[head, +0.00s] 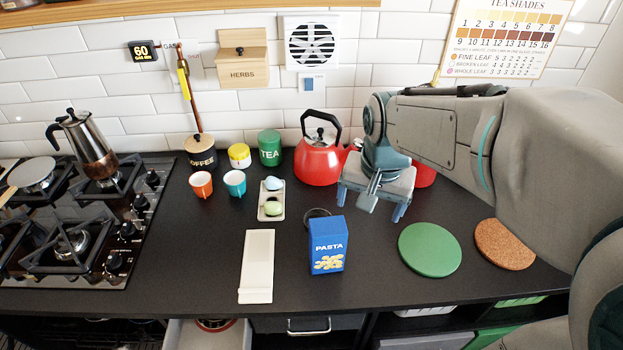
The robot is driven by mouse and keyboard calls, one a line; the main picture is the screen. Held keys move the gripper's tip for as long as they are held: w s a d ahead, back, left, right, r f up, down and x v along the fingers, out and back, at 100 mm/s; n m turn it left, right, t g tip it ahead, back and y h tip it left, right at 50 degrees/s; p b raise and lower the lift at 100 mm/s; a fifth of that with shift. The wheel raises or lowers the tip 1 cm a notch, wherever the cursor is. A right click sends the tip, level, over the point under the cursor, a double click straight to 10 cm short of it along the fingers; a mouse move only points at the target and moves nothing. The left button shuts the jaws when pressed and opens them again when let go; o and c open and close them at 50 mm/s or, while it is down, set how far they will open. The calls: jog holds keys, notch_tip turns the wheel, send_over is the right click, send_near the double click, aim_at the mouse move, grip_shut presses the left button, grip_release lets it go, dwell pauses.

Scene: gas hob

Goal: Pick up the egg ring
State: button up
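A thin dark ring (317,212), which looks like the egg ring, lies on the black counter just behind the blue pasta box (327,247). The box hides its front part. My gripper (371,205) is above the counter, to the right of the ring and in front of the red kettle.
A red kettle (319,160) stands behind the ring. A small tray (271,215) with egg-like items and a white board (257,266) are left. A green round mat (430,250) and a cork mat (506,244) lie right. The gas hob (138,210) is far left.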

jog(key=w+a+f+m+g, duration=0.1)
jog(key=w+a+f+m, duration=0.25)
jog(key=w, duration=0.55)
jog(key=m, duration=0.4)
send_over(322, 214)
jog(key=s, duration=0.3)
notch_tip(322, 214, down, 3)
jog(key=shift+g, duration=0.4)
jog(key=f, duration=0.8)
jog(key=shift+w+a+f, duration=0.15)
jog(key=shift+a+f, duration=0.05)
jog(key=shift+f, duration=0.05)
jog(key=shift+w+f+p, duration=0.15)
jog(key=shift+f+p, duration=0.05)
jog(key=shift+f, duration=1.1)
jog(key=shift+w+f+p, duration=0.15)
jog(key=shift+f+p, duration=0.05)
jog(key=shift+f, duration=1.05)
jog(key=c, duration=1.1)
